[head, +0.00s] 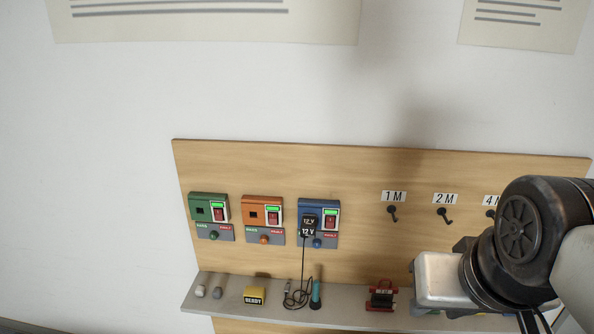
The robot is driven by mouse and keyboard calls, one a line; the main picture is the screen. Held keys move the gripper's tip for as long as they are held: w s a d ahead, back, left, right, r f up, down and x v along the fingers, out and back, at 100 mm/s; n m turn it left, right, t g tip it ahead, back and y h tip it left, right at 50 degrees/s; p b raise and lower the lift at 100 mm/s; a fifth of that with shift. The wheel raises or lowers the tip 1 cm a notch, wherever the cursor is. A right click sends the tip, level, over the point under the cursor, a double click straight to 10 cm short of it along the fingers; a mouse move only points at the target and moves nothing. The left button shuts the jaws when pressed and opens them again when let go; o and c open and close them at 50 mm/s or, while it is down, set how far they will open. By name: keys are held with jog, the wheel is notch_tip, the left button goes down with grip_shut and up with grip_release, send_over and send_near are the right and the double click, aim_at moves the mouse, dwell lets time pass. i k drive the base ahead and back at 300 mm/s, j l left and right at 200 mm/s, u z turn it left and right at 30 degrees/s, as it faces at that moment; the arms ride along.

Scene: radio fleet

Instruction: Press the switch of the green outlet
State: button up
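The green outlet (201,199) is the leftmost of three outlets on the wooden board in the head view. It has a dark square socket on its left, with no plug in it. On its right is a red rocker switch (221,215) with a lit green strip above it. A grey panel with a green knob is below. My gripper (440,282) is at the lower right, in front of the board and far from the green outlet. Its fingers cannot be made out, so I cannot tell whether it is open or shut.
An orange outlet (263,201) and a blue outlet (319,204) with a black plug and cable stand to the right. Labelled hooks (392,213) are farther right. The shelf (345,304) below holds a yellow block (255,296), a teal tool (316,292) and a red-black item (381,297).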

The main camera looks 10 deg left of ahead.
aim_at(218, 217)
jog(key=u, duration=1.25)
